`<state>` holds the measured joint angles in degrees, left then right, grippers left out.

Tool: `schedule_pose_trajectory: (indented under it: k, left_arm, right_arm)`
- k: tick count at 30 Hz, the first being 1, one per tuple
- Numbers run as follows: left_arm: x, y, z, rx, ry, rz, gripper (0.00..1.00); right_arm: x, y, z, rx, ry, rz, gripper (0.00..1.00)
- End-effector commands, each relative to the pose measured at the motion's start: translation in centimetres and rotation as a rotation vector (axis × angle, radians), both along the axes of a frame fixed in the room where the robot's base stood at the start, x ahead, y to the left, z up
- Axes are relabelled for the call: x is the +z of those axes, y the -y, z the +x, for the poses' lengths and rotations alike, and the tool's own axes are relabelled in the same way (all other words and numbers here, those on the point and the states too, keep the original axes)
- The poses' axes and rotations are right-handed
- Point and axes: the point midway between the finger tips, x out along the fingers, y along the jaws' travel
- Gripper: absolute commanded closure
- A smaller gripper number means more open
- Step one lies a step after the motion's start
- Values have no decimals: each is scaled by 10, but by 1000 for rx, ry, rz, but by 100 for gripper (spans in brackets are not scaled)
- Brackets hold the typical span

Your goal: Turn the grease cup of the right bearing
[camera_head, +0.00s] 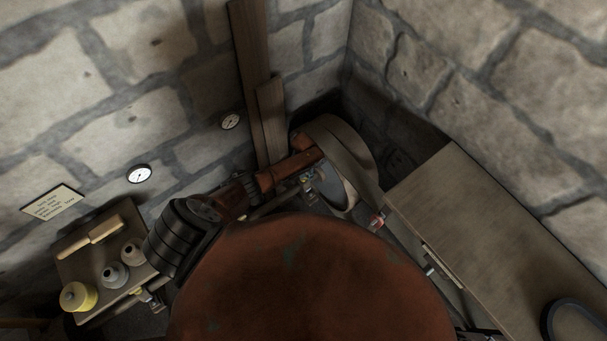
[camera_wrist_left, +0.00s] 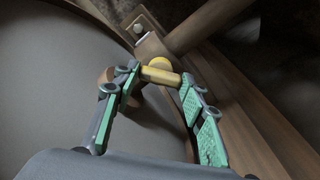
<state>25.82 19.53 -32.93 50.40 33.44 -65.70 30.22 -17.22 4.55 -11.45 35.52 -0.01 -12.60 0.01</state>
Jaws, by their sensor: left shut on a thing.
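In the left wrist view, a yellow brass grease cup (camera_wrist_left: 159,74) sits between the fingertips of my left gripper (camera_wrist_left: 160,73). The teal-padded fingers stand on either side of it, and the gripper is shut on it. A copper-coloured rounded part shows just behind the left finger. In the head view, my left gripper (camera_head: 308,183) is small and partly hidden beside the grey wheel (camera_head: 336,188); the cup cannot be made out clearly there. The bearing under the cup is mostly hidden.
A wide belt (camera_head: 345,145) runs around the wheel, close to my gripper. A wooden bench (camera_head: 480,215) stands at the right. A small shelf (camera_head: 75,268) with cans and a brush is at the left. A large rusty round surface (camera_head: 310,285) blocks the lower middle.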

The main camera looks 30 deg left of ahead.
Motion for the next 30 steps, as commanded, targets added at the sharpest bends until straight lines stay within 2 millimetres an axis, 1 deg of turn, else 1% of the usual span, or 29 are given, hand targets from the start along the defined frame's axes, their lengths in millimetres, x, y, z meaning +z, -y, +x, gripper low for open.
schedule_pose_trajectory:
  k: [14,30]
  left_arm:
    - [0,0,0,-452,-1,-1,85]
    - [-1,0,0,-965,-1,0,85]
  right_arm:
    - [0,1,0,1,0,-1,66]
    - [-5,1,0,1,0,-1,66]
